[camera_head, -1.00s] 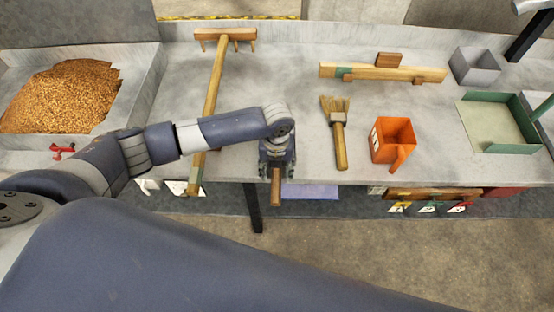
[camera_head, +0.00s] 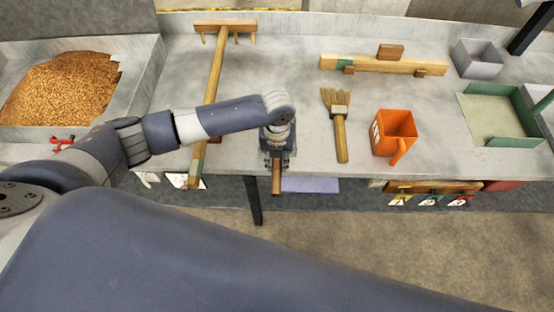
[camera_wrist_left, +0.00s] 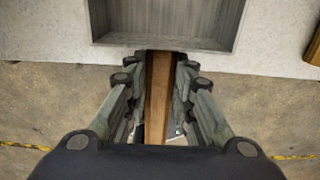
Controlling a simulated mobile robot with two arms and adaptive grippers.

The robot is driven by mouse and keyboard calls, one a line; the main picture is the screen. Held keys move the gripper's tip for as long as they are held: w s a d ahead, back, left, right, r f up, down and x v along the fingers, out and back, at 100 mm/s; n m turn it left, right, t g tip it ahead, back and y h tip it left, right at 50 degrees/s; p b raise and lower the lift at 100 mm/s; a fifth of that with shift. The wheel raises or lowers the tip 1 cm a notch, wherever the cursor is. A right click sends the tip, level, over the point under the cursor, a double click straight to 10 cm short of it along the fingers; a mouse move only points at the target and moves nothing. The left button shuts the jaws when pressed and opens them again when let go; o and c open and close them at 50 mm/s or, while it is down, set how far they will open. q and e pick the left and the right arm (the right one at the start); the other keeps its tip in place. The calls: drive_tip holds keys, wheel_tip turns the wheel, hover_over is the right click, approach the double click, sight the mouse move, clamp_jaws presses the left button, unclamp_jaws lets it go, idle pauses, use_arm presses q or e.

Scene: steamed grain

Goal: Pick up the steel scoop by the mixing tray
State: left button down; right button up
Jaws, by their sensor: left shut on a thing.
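My left gripper (camera_head: 277,160) is shut on the brown wooden handle (camera_head: 276,185) of the steel scoop at the front edge of the table. In the left wrist view, the handle (camera_wrist_left: 158,90) lies between the fingers of my left gripper (camera_wrist_left: 158,85), and the scoop's grey square-edged pan (camera_wrist_left: 170,43) is beyond them, over the pale tabletop. In the head view the pan is hidden by my arm and gripper. I cannot tell whether the pan touches the table. My right gripper is not in view.
A metal tray (camera_head: 143,92) of grain stands at the left. A wooden rake (camera_head: 214,75) lies left of my gripper. To the right are a brush (camera_head: 341,138), an orange scoop (camera_head: 393,132), a wooden bar (camera_head: 400,66), a grey box (camera_head: 478,60) and a green-edged tray (camera_head: 500,115).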

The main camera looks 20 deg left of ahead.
use_arm(q)
wheel_tip(320, 180, up, 3)
drive_tip(key=shift+f+b, duration=0.2)
drive_tip(key=shift+b, duration=0.1)
drive_tip(key=s+d+b, duration=0.1)
drive_tip(key=s+d, duration=0.1)
drive_tip(key=s, duration=0.5)
drive_tip(key=s+d+r, duration=0.1)
drive_tip(key=s+d, duration=0.2)
drive_tip(key=s, duration=0.5)
drive_tip(key=shift+d+r+b, duration=0.15)
drive_tip(key=shift+d+b, duration=0.2)
drive_tip(key=c, duration=2.1)
unclamp_jaws()
clamp_jaws()
